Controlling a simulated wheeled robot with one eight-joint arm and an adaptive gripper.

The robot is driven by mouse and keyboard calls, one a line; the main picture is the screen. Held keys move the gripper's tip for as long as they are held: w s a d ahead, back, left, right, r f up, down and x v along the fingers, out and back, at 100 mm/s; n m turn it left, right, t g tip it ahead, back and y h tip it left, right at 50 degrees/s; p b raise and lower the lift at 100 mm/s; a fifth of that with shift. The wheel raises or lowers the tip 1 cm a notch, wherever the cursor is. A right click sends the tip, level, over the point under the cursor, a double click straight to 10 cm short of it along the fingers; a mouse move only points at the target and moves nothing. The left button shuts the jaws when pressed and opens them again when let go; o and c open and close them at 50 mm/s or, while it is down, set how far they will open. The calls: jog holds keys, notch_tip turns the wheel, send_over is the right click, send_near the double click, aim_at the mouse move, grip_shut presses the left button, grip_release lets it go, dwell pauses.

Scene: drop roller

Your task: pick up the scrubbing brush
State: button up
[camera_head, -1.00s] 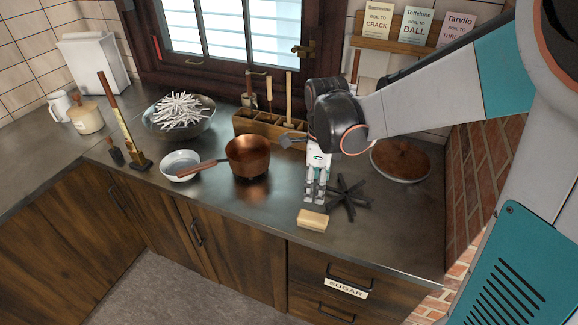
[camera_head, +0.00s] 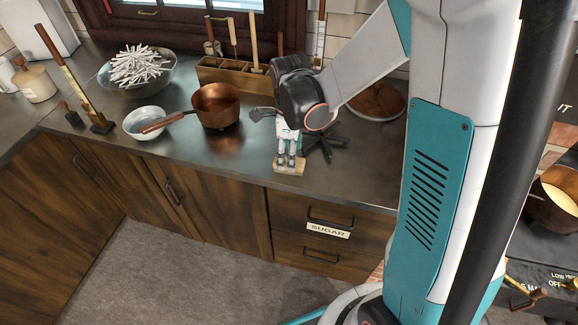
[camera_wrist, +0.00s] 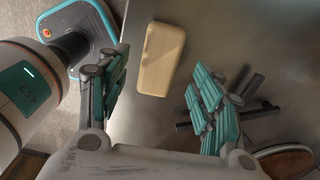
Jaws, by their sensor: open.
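The scrubbing brush (camera_head: 289,172) shows as a pale wooden block near the front edge of the metal counter (camera_head: 221,160). Its bristles are not visible. My gripper (camera_head: 290,162) points down directly over it in the head view and covers part of it. In the wrist view the brush (camera_wrist: 161,58) lies between the two spread teal finger pads, toward the top of the picture. My gripper (camera_wrist: 159,85) is open and holds nothing. I cannot tell the exact height of the fingertips above the counter.
A black star-shaped trivet (camera_head: 323,146) lies just right of and behind my gripper. A copper pan (camera_head: 216,106) and a white bowl (camera_head: 144,122) stand to the left. A round wooden lid (camera_head: 376,102) is at the back right. The counter front left of the brush is clear.

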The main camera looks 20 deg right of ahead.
notch_tip(320, 180, down, 4)
jog(key=shift+a+r+b, duration=0.1)
jog(key=shift+r+b, duration=0.05)
jog(key=shift+b, duration=0.5)
jog(key=shift+r, duration=0.1)
jog(key=c, duration=1.3)
jog(key=shift+r, duration=0.1)
notch_tip(320, 180, up, 20)
jog(key=p, duration=0.7)
